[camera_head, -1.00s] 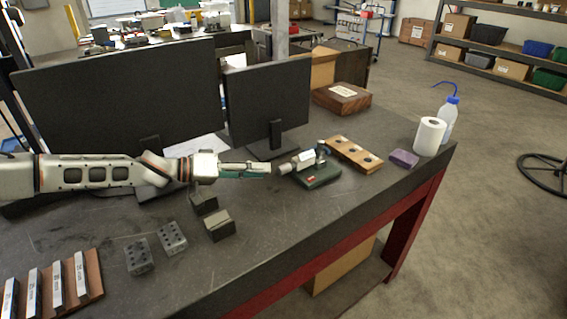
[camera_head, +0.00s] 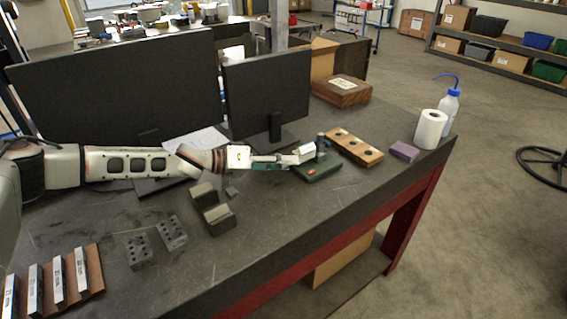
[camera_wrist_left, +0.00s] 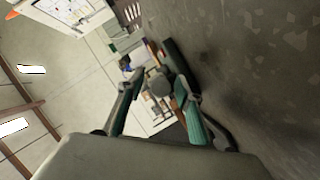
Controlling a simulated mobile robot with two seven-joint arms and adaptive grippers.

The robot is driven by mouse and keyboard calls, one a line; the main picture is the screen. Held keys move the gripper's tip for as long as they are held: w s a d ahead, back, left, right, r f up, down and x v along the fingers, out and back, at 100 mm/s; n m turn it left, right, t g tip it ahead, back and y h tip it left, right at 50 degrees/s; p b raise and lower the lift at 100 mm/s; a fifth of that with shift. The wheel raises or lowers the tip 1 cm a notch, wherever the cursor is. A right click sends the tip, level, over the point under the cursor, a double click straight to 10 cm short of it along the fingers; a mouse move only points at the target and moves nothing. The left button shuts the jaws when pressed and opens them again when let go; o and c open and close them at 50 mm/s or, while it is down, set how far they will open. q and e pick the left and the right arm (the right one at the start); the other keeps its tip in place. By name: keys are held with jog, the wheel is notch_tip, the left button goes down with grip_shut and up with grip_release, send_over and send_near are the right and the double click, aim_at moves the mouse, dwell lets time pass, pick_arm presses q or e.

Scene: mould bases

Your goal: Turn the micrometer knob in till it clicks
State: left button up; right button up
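The micrometer (camera_head: 304,153) is held in a small stand with a dark green base (camera_head: 318,170) on the bench, its silver knob end pointing left toward my left gripper. My left gripper (camera_head: 287,161) reaches in level from the left, its fingertips at the knob end. In the left wrist view the rounded grey knob (camera_wrist_left: 160,86) lies between the tips of the spread green-padded fingers (camera_wrist_left: 160,92). The fingers look apart from it; contact cannot be made out clearly. My right gripper is not in view.
A wooden block with dark holes (camera_head: 354,146), a purple block (camera_head: 404,151), a paper roll (camera_head: 430,129) and a wash bottle (camera_head: 450,110) stand to the right. Two monitors (camera_head: 118,90) (camera_head: 268,98) stand behind. Dark V-blocks (camera_head: 218,219) and drilled grey blocks (camera_head: 139,252) lie in front.

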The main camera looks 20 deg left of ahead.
pick_arm(q)
grip_shut()
jog(key=m+t+y, duration=0.1)
jog(key=m+y, duration=0.1)
jog(key=m, duration=0.1)
jog(key=shift+m, duration=0.4)
jog(key=m+t+y, duration=0.1)
jog(key=m+y, duration=0.1)
jog(key=m, duration=0.1)
jog(key=shift+s, duration=0.1)
jog(key=shift+f+m+t+y, duration=0.1)
jog(key=shift+m+t+y, duration=0.6)
jog(key=shift+m, duration=0.5)
jog(key=m+t+y, duration=0.1)
jog(key=m, duration=0.1)
jog(key=shift+m, duration=0.3)
jog(key=shift+m+t+y+b, duration=0.6)
jog(key=shift+m+t, duration=0.6)
jog(key=shift+m, duration=0.7)
